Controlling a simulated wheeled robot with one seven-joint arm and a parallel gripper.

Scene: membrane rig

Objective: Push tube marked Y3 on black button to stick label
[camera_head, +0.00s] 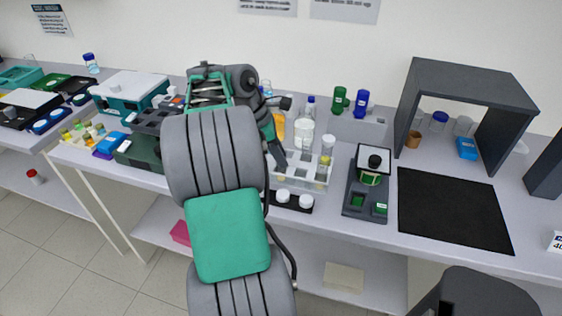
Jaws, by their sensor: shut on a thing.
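My gripper (276,152) points down over the bench, just left of a clear rack. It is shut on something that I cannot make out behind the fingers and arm. A dark device (367,190) stands right of the rack, with a round black button (374,161) on top above a green part. My gripper is left of this button and apart from it. A small tube with a yellowish top (325,161) stands in the clear rack (310,180). No Y3 mark is readable on any tube.
White-capped jars (283,196) stand in a black holder at the front edge. A white bottle (302,136) and green and blue bottles (340,99) stand behind. A black mat (450,208) lies clear at right, before a dark open-fronted box (472,80).

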